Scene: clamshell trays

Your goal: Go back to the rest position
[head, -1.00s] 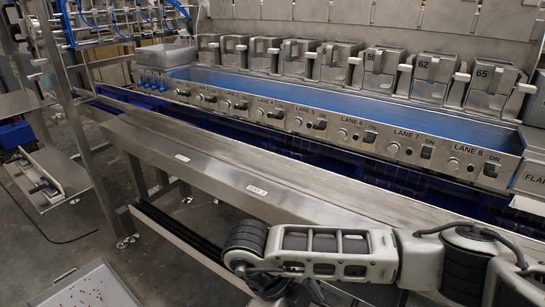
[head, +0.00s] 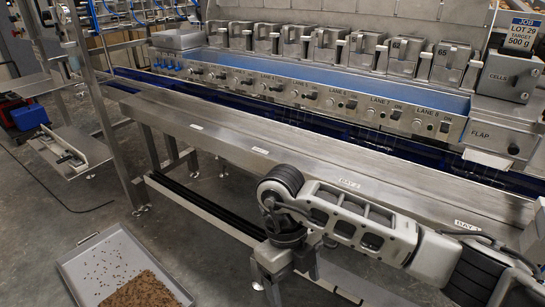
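My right arm reaches in from the lower right in the head view, in front of the steel bench. Its wrist bends down, and my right gripper (head: 272,289) hangs at the bottom edge, partly cut off. Its fingertips do not show clearly, so I cannot tell if it is open or shut. I see nothing held in it. My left arm and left gripper are out of view.
A long steel bench (head: 225,143) with bay labels crosses the view. Behind it runs a blue-lined trough with a lane switch panel (head: 335,101) and several steel hoppers (head: 327,47). A grey tray (head: 93,252) with brown granules (head: 142,291) is at lower left.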

